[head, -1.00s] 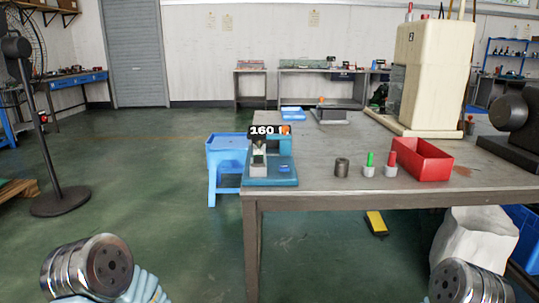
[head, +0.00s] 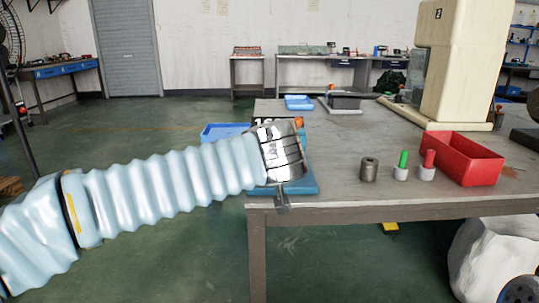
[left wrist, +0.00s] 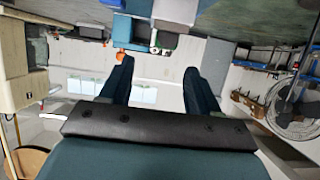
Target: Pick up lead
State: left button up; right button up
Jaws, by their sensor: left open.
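No part is plainly recognisable as the lead. A green-topped piece (head: 404,158) and a red-topped piece (head: 429,158), each in a pale round base, stand upright on the workbench left of the red bin. The blue-based device (head: 313,183) at the bench's left end is mostly hidden behind my left wrist. My left gripper (head: 283,202) shows only as a small dark part at the bench's front left edge. In the left wrist view my left gripper (left wrist: 158,78) has its two fingers spread, with nothing between them. My right gripper is out of view.
A dark metal cylinder (head: 369,169) stands left of the green-topped piece. The red bin (head: 462,160) and a tall cream machine (head: 450,65) are to the right. A blue tray (head: 299,102) lies farther back. The bench's front middle (head: 340,203) is clear.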

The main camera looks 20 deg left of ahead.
pick_arm(q)
jog(key=x, duration=0.3)
jog(key=shift+w+a+f, duration=0.1)
jog(key=shift+w+f, duration=0.1)
jog(key=shift+w, duration=0.05)
jog(key=p+x, duration=0.1)
jog(key=x, duration=0.4)
jog(key=shift+a+f, duration=0.2)
jog(key=shift+a, duration=0.05)
jog(key=shift+c, duration=0.3)
jog(key=shift+r, duration=0.1)
jog(key=c, duration=1.1)
